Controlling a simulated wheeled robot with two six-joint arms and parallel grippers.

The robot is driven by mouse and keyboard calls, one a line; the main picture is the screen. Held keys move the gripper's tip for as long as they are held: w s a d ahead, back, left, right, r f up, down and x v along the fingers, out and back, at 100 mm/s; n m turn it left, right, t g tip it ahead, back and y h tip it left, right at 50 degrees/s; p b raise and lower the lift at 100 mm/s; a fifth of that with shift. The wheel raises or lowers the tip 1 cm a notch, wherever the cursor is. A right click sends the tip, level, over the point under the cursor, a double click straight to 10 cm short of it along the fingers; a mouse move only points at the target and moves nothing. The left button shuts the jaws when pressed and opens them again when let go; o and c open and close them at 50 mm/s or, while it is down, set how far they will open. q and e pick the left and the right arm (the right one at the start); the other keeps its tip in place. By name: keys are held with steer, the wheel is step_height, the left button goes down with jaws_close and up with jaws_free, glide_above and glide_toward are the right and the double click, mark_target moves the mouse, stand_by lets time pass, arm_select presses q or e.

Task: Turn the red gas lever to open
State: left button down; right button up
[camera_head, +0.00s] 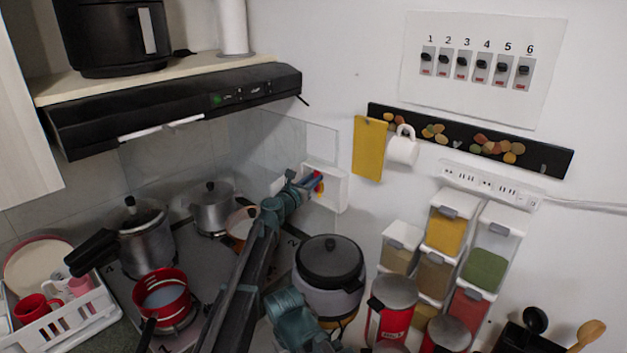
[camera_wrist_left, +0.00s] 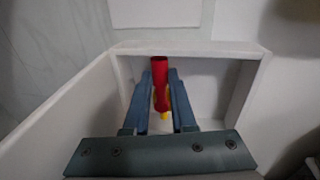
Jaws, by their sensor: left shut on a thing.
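The red gas lever (camera_wrist_left: 160,72) sits inside a white open-fronted box (camera_wrist_left: 256,75) on the wall, with a yellow part (camera_wrist_left: 165,115) below its red part. In the left wrist view my left gripper (camera_wrist_left: 161,85) has one blue-grey finger on each side of the lever and is shut on it. In the head view the same box (camera_head: 333,188) is on the back wall, the lever (camera_head: 319,181) shows as a small red patch, and my left gripper (camera_head: 306,183) reaches into the box. The fingers partly hide the lever. My right gripper cannot be made out in either view.
A stove with pots, including a red pot (camera_head: 163,298), lies left of my left arm. A rice cooker (camera_head: 329,270) stands below the box. Spice dispensers (camera_head: 447,232) stand to the right. A glass panel (camera_head: 290,150) is beside the box, and a range hood (camera_head: 180,105) is above the stove.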

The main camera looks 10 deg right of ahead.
arm_select(q)
steer(key=c, duration=0.8)
jaws_free()
steer(key=shift+w+a, duration=0.15)
steer(key=shift+o, duration=0.2)
steer(key=v, duration=1.3)
steer(key=shift+s+a, duration=0.2)
steer(key=shift+s, duration=0.15)
steer(key=shift+s+f, duration=0.1)
steer(key=shift+f, duration=0.05)
